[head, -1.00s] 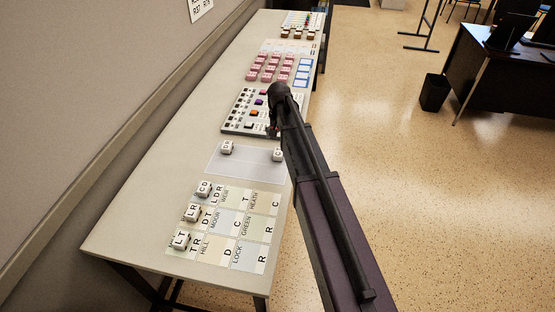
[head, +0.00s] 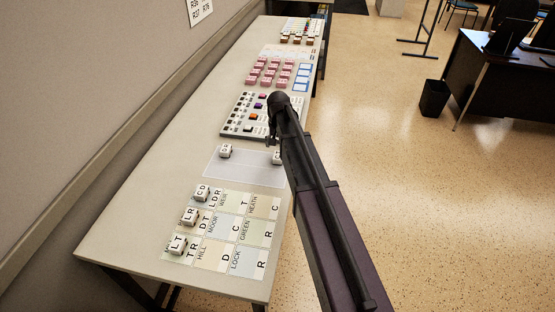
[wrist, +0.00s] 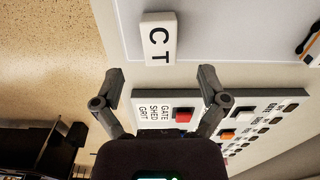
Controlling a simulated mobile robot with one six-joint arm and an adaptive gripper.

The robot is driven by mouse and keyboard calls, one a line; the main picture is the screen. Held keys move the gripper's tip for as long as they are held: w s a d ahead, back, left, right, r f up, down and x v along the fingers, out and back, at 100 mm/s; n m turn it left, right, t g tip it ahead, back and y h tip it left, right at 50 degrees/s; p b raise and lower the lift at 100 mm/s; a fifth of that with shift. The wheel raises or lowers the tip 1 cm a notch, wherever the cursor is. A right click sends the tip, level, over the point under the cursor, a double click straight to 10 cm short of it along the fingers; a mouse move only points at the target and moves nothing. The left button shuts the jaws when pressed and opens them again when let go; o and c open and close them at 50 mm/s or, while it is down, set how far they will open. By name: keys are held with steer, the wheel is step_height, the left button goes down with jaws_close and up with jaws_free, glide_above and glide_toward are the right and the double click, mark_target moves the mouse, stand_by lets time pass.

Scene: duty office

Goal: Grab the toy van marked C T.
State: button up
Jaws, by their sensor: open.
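The white toy van marked C T (wrist: 160,38) lies near the top middle of the wrist view, on a pale sheet (head: 240,171). In the head view the van (head: 276,158) shows at the sheet's right edge, partly hidden by my arm. My gripper (wrist: 162,78) is open and empty, its two fingertips apart on either side of the van's line and short of it. In the head view my gripper (head: 271,140) is small and dark, just beyond the van, over the near edge of the button panel.
Another white van (head: 225,151) stands on the sheet's left. Vans marked CD (head: 202,193), LR (head: 189,216) and LT (head: 177,244) stand by a lettered card grid (head: 233,257). A button panel (head: 237,121) lies beyond the sheet. The table's right edge is close to the van.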

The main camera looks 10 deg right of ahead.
mark_target(278, 154)
steer(key=shift+f+b, duration=2.35)
steer(key=shift+f, duration=0.15)
steer(key=shift+s, duration=0.1)
steer(key=c, duration=1.2)
